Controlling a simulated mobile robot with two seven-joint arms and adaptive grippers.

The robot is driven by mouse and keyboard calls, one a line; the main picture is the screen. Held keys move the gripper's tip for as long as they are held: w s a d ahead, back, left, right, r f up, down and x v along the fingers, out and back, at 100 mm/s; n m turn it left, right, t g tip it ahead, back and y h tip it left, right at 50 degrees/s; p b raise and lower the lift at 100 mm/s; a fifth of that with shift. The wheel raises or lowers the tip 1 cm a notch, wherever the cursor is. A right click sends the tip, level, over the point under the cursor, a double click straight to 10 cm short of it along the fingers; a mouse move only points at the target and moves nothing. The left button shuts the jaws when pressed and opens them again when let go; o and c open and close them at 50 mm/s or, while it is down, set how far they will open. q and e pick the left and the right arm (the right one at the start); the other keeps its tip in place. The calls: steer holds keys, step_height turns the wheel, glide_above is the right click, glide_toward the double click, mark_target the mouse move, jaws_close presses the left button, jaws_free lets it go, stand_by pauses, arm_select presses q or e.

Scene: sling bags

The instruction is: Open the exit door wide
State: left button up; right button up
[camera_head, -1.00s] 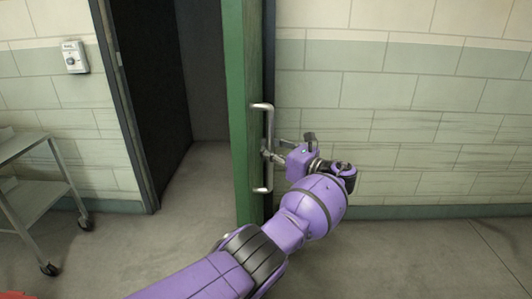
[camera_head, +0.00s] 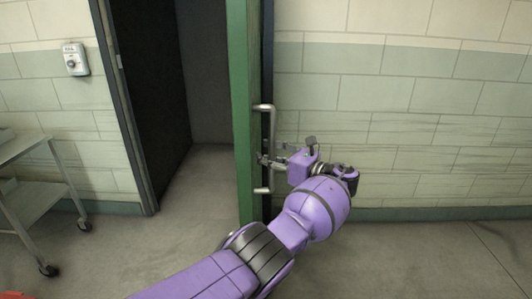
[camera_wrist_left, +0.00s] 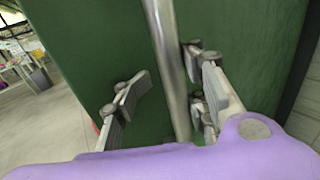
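The green exit door (camera_head: 240,120) stands open and shows nearly edge-on in the head view, right of the dark doorway. Its metal pull handle (camera_head: 266,107) is on the right-hand face. My left gripper (camera_head: 268,160) is at the middle of the handle, reaching in from the right. In the left wrist view the handle bar (camera_wrist_left: 168,65) runs between the fingers of my left gripper (camera_wrist_left: 165,103). The fingers are apart, with a clear gap on the left of the bar and a smaller one on the right. My right gripper is out of view.
The doorway (camera_head: 205,90) is dark inside and its floor is clear. A metal cart (camera_head: 35,190) on wheels stands at the left. A small box (camera_head: 75,58) hangs on the left wall. A tiled wall (camera_head: 420,130) is behind the door at the right.

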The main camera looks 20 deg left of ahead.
arm_select(q)
steer(key=shift+w+d+r, duration=0.15)
steer(key=v, duration=1.1)
steer(key=shift+s+d, duration=0.25)
steer(key=shift+d, duration=0.05)
